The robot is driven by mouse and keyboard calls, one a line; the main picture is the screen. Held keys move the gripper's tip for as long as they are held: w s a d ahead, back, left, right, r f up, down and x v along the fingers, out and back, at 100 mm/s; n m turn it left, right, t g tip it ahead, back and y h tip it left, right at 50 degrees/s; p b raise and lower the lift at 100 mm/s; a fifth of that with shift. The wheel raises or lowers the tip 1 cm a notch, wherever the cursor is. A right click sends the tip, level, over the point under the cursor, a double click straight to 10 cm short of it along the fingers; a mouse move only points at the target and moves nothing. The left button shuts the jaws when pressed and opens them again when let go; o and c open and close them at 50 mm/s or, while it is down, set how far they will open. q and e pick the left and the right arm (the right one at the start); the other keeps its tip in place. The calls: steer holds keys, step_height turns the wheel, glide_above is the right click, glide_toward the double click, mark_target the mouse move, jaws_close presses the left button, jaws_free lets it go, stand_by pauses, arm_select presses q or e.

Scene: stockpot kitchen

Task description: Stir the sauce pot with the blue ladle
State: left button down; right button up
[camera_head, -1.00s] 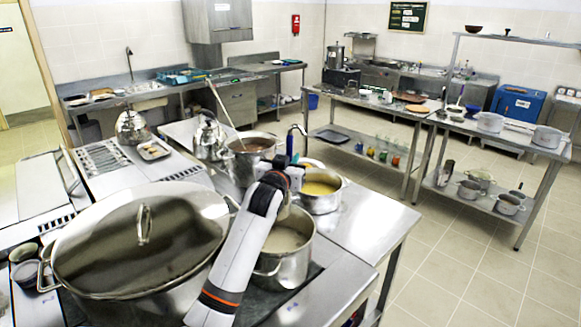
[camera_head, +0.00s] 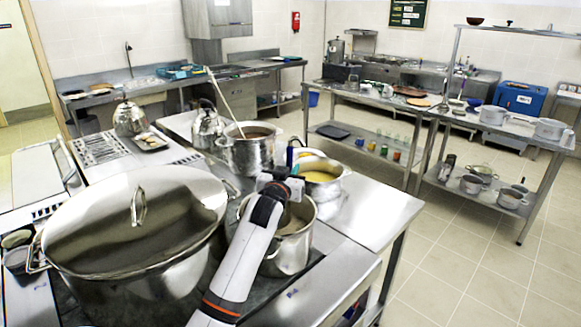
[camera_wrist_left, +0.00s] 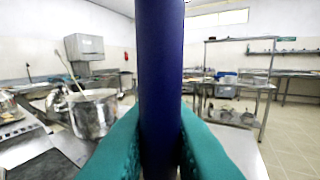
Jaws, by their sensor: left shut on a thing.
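My left gripper (camera_head: 284,180) is shut on the blue ladle. Its blue handle (camera_wrist_left: 160,80) stands upright between the teal fingers in the left wrist view. In the head view a short piece of the blue handle (camera_head: 290,156) shows just above the gripper. The ladle's bowl is hidden. The gripper is over a steel pot (camera_head: 292,248) with pale contents, partly covered by my arm. Behind it is a pot with yellow contents (camera_head: 320,176). Farther back is a pot with brown contents (camera_head: 250,155) and a long pale-handled utensil leaning in it. I cannot tell which is the sauce pot. My right gripper is not in view.
A large lidded stockpot (camera_head: 135,230) stands close on the left of my arm. Two kettles (camera_head: 207,130) stand behind it. The steel counter right of the pots (camera_head: 375,215) is clear. A shelf table with pots (camera_head: 490,150) stands farther right.

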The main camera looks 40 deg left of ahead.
arm_select(q)
step_height(320, 180, down, 6)
steer(key=b, duration=0.3)
steer(key=shift+f, duration=0.15)
steer(key=shift+f+b, duration=0.8)
steer(key=shift+f, duration=0.3)
